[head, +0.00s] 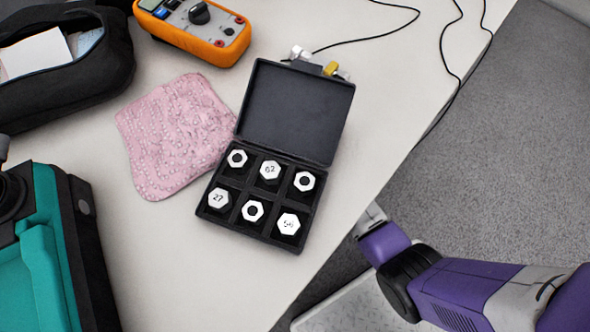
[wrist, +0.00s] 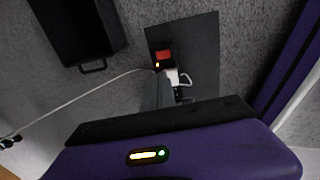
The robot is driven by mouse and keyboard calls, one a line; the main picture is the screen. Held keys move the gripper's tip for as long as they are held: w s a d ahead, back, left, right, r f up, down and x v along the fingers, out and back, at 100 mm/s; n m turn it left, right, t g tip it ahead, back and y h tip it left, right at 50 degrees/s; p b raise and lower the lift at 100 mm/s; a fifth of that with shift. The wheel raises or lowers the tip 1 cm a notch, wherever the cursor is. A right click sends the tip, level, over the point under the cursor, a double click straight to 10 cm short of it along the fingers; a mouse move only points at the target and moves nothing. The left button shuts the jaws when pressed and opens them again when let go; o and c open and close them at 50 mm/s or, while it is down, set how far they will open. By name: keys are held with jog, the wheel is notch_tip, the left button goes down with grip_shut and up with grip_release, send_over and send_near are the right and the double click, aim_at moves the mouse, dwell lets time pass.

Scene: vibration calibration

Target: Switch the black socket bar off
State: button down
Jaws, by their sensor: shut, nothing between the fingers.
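The black socket bar (wrist: 182,96) shows in the wrist view, on a dark flat panel. Its red rocker switch (wrist: 163,55) is at the top end, with a small orange light (wrist: 157,65) glowing beside it. A white plug (wrist: 172,77) with a cable sits just below the switch. The head view shows my purple arm at the lower right, but not the bar.
The dark panel (wrist: 205,45) lies on grey carpet. A black open bin (wrist: 75,28) stands at the upper left, and a pale cable (wrist: 80,98) runs left from the bar. In the head view, the table holds a black case of hex pieces (head: 298,110) and a pink cloth (head: 175,135).

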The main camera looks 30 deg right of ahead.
jog(key=f+b, duration=0.2)
jog(key=f, duration=0.2)
jog(key=w+f+b, duration=0.1)
jog(key=f+b, duration=0.2)
jog(key=f, duration=0.2)
jog(key=f+b, duration=0.3)
jog(key=f, duration=0.1)
jog(key=shift+w+a+f, duration=0.3)
jog(key=shift+f, duration=0.15)
jog(key=shift+f, duration=0.1)
